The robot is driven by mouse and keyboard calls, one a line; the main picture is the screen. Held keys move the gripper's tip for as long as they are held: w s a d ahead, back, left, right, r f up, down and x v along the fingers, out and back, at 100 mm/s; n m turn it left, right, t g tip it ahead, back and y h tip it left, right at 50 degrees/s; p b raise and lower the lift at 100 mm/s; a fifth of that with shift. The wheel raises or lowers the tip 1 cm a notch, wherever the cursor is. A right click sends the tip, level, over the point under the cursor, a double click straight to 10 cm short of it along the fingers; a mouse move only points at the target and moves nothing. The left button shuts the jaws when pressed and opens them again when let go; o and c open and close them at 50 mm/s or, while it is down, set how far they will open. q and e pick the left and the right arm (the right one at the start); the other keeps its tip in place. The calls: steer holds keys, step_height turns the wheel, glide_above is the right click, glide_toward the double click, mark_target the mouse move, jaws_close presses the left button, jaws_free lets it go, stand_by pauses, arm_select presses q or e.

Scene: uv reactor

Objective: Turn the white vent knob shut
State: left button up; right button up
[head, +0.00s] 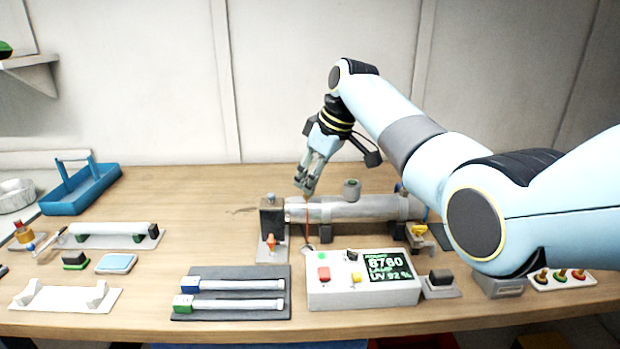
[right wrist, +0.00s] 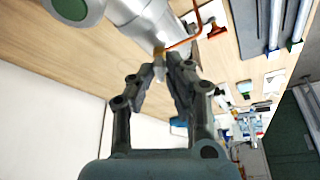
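The reactor's grey cylinder (head: 350,209) lies across the middle of the table. My right gripper (head: 305,188) reaches down to the top of its left part, over a brass stem (head: 307,198) with an orange tube (head: 307,215) beside it. In the right wrist view the fingertips (right wrist: 166,68) are close together around a small pale piece, seemingly the white vent knob (right wrist: 160,70), with the brass stem (right wrist: 158,51) just beyond. The fingers hide most of the knob, and its turn angle cannot be told. My left gripper is not in view.
A grey cap with a green top (head: 352,189) stands on the cylinder, right of my gripper. A control box (head: 340,298) and a dark mat (head: 278,311) with two tubes lie in front. A blue tray (head: 75,200) stands at left. Bare table lies between tray and reactor.

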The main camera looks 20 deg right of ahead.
jaws_close()
steer(key=shift+r+m+p, duration=0.2)
steer(key=shift+m+p, duration=0.3)
steer(key=shift+p, duration=0.45)
steer(key=m+p, duration=0.1)
steer(key=m+h+p, duration=0.1)
steer(key=p, duration=0.1)
steer(key=m+t+p, duration=0.1)
steer(key=m+p, duration=0.1)
steer(key=shift+s+a+h, duration=0.1)
steer(key=shift+a+h, duration=0.15)
steer(key=shift+h, duration=0.15)
steer(key=shift+m+h+p, duration=0.3)
steer(key=shift+m+p, duration=0.6)
steer(key=shift+a+m+h+p, duration=0.1)
steer(key=shift+m+h+p, duration=0.25)
steer(key=shift+m, duration=0.45)
steer(key=shift+f+m+h, duration=0.15)
steer(key=shift+m+h, duration=0.4)
steer(key=shift+m, duration=0.95)
